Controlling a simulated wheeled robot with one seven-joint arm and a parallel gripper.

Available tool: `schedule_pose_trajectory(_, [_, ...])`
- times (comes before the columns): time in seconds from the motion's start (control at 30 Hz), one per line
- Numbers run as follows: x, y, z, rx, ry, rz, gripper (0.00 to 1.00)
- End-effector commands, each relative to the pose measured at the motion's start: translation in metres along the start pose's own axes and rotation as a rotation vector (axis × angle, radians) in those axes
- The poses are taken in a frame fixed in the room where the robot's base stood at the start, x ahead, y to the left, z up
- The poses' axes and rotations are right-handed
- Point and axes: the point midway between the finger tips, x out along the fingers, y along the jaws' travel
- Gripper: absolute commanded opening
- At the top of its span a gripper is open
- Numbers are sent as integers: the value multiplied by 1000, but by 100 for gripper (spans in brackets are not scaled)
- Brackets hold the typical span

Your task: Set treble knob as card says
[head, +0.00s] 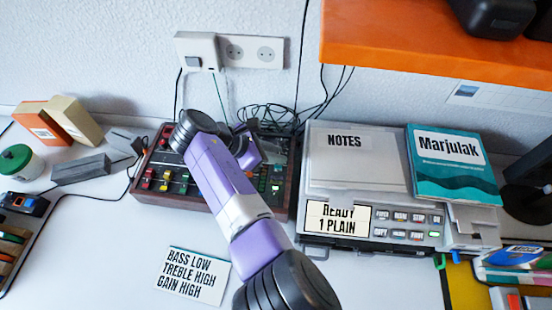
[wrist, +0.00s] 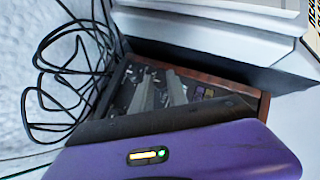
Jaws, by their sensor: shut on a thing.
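The card (head: 190,275) lies flat on the white table in front of the mixer and reads BASS LOW, TREBLE HIGH, GAIN HIGH. The dark mixer (head: 158,188) with wooden sides carries coloured knobs and buttons; my arm covers its middle. It also shows in the wrist view (wrist: 205,91), partly behind my purple wrist. My gripper (head: 268,152) is down at the mixer's back right part, and its grey fingers show in the wrist view (wrist: 160,92). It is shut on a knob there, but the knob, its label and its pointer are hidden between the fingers.
A grey machine (head: 315,165) reading READY 1 PLAIN stands close to the mixer's right, with a teal Marjulak book (head: 455,185) on top. Black cables (head: 270,115) lie behind the mixer. An orange shelf (head: 400,35) overhangs at right. The table around the card is clear.

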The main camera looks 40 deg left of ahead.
Motion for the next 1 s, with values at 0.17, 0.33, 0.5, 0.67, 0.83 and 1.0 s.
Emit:
schedule_pose_trajectory(0.17, [1, 0, 1, 18, 0, -17, 0])
schedule_pose_trajectory(0.33, [1, 0, 1, 17, 0, -16, 0])
schedule_pose_trajectory(0.5, [0, 0, 1, 16, 0, -16, 28])
schedule_pose_trajectory(0.67, [0, 0, 1, 16, 0, -15, 28])
schedule_pose_trajectory(0.83, [0, 0, 2, 7, 0, -6, 28])
schedule_pose_trajectory(1.0, [-2, -2, 4, -43, 1, 43, 28])
